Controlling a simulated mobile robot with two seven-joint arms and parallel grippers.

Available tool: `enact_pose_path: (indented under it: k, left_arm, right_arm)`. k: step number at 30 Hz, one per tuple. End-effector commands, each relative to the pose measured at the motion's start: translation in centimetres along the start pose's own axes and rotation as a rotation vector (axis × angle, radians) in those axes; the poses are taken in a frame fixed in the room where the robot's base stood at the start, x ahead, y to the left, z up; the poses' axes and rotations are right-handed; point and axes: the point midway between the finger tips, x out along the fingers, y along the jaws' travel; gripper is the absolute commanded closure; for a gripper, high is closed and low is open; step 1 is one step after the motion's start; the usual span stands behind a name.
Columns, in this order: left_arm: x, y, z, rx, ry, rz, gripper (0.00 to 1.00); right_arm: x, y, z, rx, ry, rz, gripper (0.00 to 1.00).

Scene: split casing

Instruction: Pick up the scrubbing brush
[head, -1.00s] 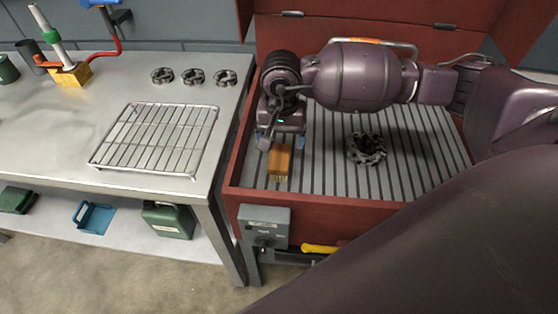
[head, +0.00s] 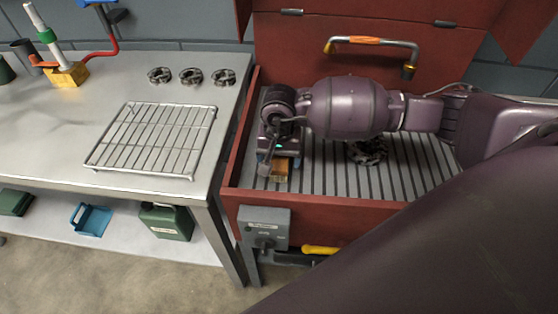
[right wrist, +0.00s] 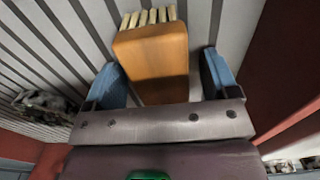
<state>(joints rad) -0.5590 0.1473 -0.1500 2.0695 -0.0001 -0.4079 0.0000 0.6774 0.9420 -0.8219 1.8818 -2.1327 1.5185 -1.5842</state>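The scrubbing brush (head: 281,168), an orange-brown block with pale bristles, lies on the slatted floor of the red bin (head: 320,209), near its front left corner. In the right wrist view the brush (right wrist: 150,52) lies between the two blue fingers, with visible gaps on both sides. My right gripper (right wrist: 160,75) is open around it and grips nothing. In the head view the right gripper (head: 280,163) is low over the brush and partly hides it. My left gripper is not in view.
A dark ring-shaped part (head: 369,152) lies in the bin, partly behind my right arm. The bin's raised lid carries a handle (head: 372,42). At left, a steel table (head: 60,125) holds a wire rack (head: 152,140) and three dark ring-shaped parts (head: 191,76).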

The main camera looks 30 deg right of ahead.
Motion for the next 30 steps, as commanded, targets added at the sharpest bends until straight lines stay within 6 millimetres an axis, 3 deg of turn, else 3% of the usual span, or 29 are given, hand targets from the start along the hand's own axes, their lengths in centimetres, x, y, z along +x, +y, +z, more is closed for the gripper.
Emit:
enact_pose_path:
  k: [1,10,20,26,30]
  left_arm:
    - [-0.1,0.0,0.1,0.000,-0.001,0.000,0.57]
    - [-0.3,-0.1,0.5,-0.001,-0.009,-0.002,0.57]
    - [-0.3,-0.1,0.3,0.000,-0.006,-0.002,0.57]
    - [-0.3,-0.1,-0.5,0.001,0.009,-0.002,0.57]
    - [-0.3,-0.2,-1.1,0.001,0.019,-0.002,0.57]
  right_arm:
    - [0.0,0.0,0.0,0.000,0.000,0.000,0.28]
    - [0.0,0.0,0.0,0.000,0.000,0.000,0.74]
    - [-0.6,0.0,0.0,0.000,0.001,-0.001,0.74]
    - [-3.6,0.0,-0.1,0.000,0.005,-0.003,0.74]
    - [-7.0,-0.1,-0.1,-0.001,0.007,-0.004,0.74]
